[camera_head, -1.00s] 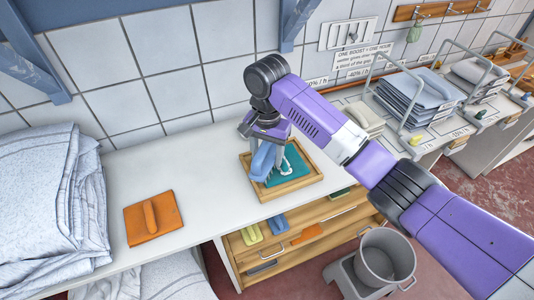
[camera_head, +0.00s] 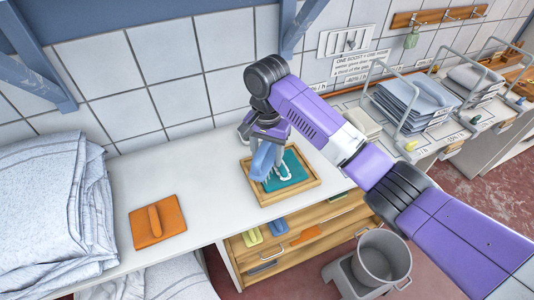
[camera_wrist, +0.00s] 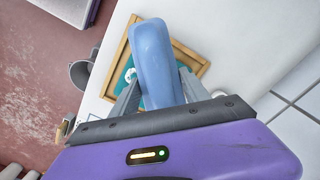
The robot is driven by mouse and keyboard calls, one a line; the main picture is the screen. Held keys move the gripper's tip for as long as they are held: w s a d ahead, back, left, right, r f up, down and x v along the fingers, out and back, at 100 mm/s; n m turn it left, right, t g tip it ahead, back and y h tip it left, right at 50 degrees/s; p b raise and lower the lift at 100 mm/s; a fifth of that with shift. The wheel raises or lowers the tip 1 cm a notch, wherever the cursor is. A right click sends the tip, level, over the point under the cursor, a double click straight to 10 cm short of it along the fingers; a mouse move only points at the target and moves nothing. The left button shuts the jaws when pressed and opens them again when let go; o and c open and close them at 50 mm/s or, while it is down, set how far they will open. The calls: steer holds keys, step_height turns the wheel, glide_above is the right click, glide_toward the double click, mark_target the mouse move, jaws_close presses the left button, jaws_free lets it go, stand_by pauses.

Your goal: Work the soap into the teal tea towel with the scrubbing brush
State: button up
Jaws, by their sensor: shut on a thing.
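The teal tea towel (camera_head: 291,176) lies folded in a wooden tray (camera_head: 290,197) on the white counter. A white squiggle of soap (camera_head: 284,169) lies on the towel. My gripper (camera_head: 265,150) is above the left part of the tray, shut on a blue brush (camera_head: 262,163). The brush (camera_wrist: 154,62) also shows in the wrist view, between the two fingers, covering much of the towel. Its bristle side and any contact with the towel are hidden.
An orange block with a handle (camera_head: 157,221) lies left on the counter. A pile of pale linen (camera_head: 50,210) fills the far left. Open drawers (camera_head: 300,232) and a grey bucket (camera_head: 383,257) are below. Wire racks with folded cloths (camera_head: 415,97) stand right.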

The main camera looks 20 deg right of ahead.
mark_target(269, 144)
steer(key=shift+r+p, duration=1.85)
steer(key=shift+r, duration=0.15)
steer(key=shift+f, duration=0.1)
steer(key=shift+w+d+f, duration=0.1)
steer(key=shift+d, duration=0.2)
steer(key=d+f+y+b, duration=0.1)
steer(key=d+b, duration=0.2)
steer(key=d, duration=0.5)
step_height(269, 144, down, 6)
steer(key=b, duration=0.7)
steer(key=shift+r, duration=0.2)
steer(key=shift+f+b, duration=0.15)
steer(key=shift+b, duration=0.15)
jaws_close()
steer(key=shift+a+f+y, duration=0.1)
steer(key=shift+f+y, duration=0.2)
steer(key=shift+f, duration=0.15)
